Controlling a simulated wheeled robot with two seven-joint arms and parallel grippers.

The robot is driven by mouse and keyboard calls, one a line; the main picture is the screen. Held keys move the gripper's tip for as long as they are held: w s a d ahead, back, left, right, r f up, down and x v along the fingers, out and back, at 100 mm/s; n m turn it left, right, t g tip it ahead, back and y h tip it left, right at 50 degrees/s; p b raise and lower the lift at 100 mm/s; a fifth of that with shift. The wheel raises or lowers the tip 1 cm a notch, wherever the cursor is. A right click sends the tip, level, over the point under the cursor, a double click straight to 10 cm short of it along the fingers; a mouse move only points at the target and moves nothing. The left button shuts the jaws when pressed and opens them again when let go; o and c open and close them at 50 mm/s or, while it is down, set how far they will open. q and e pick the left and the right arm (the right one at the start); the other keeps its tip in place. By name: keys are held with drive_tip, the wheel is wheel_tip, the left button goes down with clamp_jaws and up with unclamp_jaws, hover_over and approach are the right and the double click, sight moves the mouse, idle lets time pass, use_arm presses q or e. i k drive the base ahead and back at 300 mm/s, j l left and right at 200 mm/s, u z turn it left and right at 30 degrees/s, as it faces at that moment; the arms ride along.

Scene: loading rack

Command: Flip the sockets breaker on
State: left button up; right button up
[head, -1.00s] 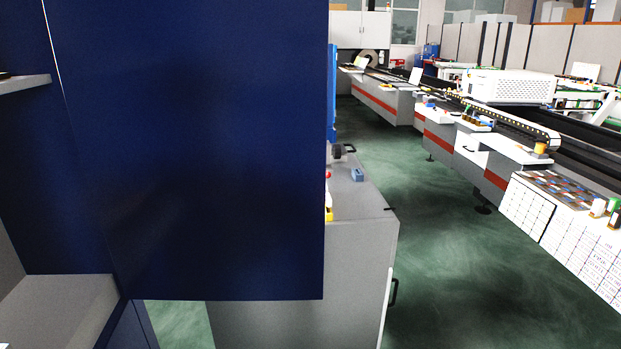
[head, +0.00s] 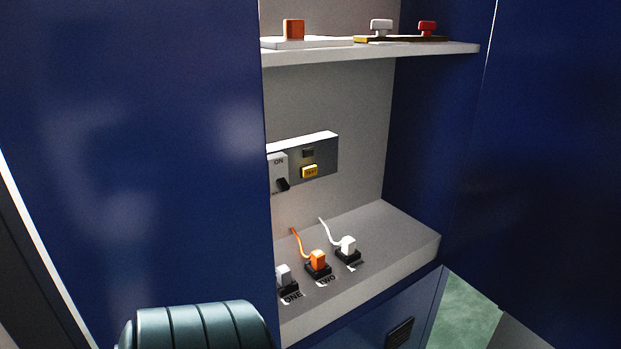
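A grey breaker panel (head: 325,153) is fixed to the back wall inside a blue cabinet. At its left is a light grey breaker block marked ON, with a black lever (head: 283,184) at its lower part, below the word ON. A yellow TEST button (head: 309,171) sits to the right of the lever, under a small dark element (head: 308,153). The left end of the panel is hidden behind the blue door. Neither gripper shows; a rounded part of my own arm is at the bottom left.
The open blue door (head: 140,150) blocks the left; another blue door (head: 550,150) stands right. A lower shelf (head: 410,235) holds plugs in labelled sockets, including an orange plug (head: 318,260) and a white plug (head: 347,245). An upper shelf (head: 340,55) holds orange, white and red-handled items.

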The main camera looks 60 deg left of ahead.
sight(282, 184)
drive_tip(key=u, duration=2.25)
drive_tip(key=k+l, duration=0.1)
drive_tip(key=k, duration=0.3)
